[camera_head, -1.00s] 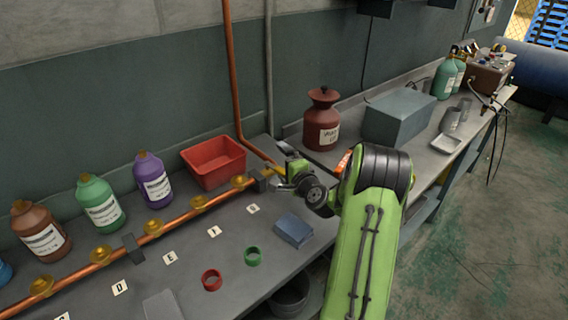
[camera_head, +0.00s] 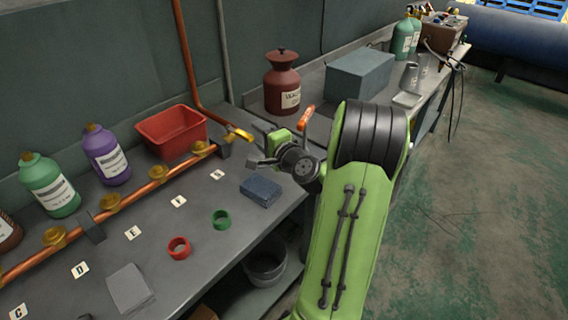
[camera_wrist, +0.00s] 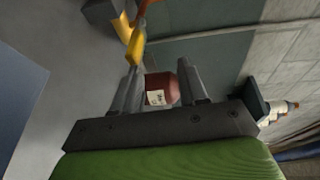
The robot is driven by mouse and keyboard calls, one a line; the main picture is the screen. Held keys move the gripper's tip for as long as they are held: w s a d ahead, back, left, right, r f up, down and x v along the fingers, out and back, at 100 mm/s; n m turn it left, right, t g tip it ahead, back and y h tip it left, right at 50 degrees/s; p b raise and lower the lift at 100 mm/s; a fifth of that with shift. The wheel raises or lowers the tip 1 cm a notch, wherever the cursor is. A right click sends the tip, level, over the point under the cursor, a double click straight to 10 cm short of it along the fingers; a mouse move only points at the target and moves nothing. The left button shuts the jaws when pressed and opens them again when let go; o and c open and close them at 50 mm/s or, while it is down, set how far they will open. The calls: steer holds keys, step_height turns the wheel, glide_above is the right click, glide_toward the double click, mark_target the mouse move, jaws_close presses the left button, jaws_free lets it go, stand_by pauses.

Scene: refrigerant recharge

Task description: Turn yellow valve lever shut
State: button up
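The yellow valve lever (camera_head: 240,134) sits at the right end of the copper pipe line, by a dark clamp. In the wrist view the lever (camera_wrist: 136,44) shows just beyond the tip of the left-hand finger, not between the fingers. I cannot tell whether they touch. My gripper (camera_head: 256,146) is just right of the lever above the bench. In the wrist view my gripper (camera_wrist: 162,78) has its fingers spread with a clear gap; only background shows between them. The valve body is partly hidden.
A red bin (camera_head: 172,132) stands left of the lever, and a dark red canister (camera_head: 282,82) stands behind my gripper. A blue block (camera_head: 261,190), a green ring (camera_head: 222,219) and a red ring (camera_head: 179,248) lie in front. The copper pipe (camera_head: 150,188) runs along the bench.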

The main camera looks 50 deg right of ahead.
steer(key=f+b+v, duration=0.1)
steer(key=b+v, duration=0.3)
steer(key=v, duration=0.6)
steer(key=shift+f+b, duration=0.25)
steer(key=shift+b, duration=0.05)
steer(key=shift+s, duration=0.1)
stand_by(0.7)
